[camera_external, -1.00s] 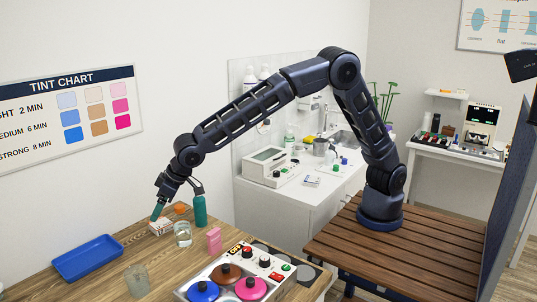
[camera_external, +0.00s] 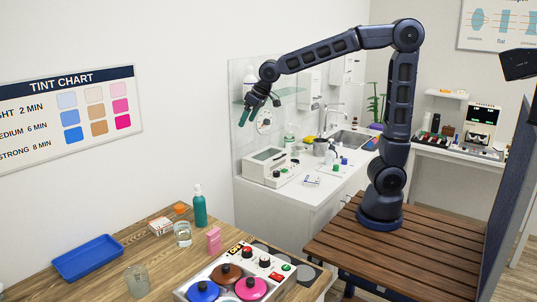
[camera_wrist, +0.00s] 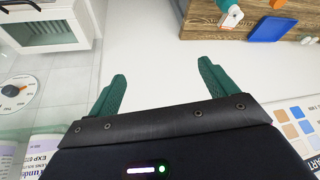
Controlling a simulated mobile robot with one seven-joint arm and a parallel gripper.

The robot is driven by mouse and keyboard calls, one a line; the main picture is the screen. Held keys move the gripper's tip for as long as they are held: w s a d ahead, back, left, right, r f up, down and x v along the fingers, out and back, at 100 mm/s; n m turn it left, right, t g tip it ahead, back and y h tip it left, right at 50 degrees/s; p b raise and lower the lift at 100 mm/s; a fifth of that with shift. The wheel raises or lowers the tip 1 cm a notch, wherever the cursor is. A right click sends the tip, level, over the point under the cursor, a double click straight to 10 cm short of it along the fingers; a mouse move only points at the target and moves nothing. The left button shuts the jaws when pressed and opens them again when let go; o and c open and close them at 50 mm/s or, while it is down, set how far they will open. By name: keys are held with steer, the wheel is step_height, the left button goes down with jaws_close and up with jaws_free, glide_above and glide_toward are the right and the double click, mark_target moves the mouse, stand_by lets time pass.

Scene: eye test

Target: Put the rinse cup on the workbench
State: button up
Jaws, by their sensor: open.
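My gripper (camera_external: 259,108) is open and empty, raised in front of the back wall; its two green fingers stand apart in the wrist view (camera_wrist: 162,72). On the wooden workbench (camera_external: 110,268) at lower left stand a clear glass (camera_external: 137,281) near the front and a clear jar (camera_external: 183,237) holding liquid. A grey metal cup (camera_external: 321,148) stands on the white counter by the sink. I cannot tell which of these is the rinse cup. My gripper touches none of them. The bench also shows in the wrist view (camera_wrist: 200,22).
The bench carries a blue tray (camera_external: 88,258), a green bottle (camera_external: 200,208), a small box (camera_external: 160,226), a pink box (camera_external: 214,240) and a machine with coloured lids (camera_external: 271,263). The white counter (camera_external: 300,205) holds a grey device (camera_external: 267,167) and the sink (camera_external: 350,138).

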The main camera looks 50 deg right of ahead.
steer(key=s+d+r+m, duration=0.1)
steer(key=s+d, duration=0.4)
steer(key=d, duration=0.5)
steer(key=s+d+f+m+h, duration=0.1)
steer(key=s+d+f, duration=0.1)
steer(key=s+d, duration=0.6)
steer(key=s+d+f+m+h, duration=0.1)
steer(key=s+d+f, duration=0.1)
steer(key=s+d, duration=0.6)
steer(key=s, duration=0.5)
steer(key=shift+d+f, duration=0.15)
steer(key=shift+f, duration=0.25)
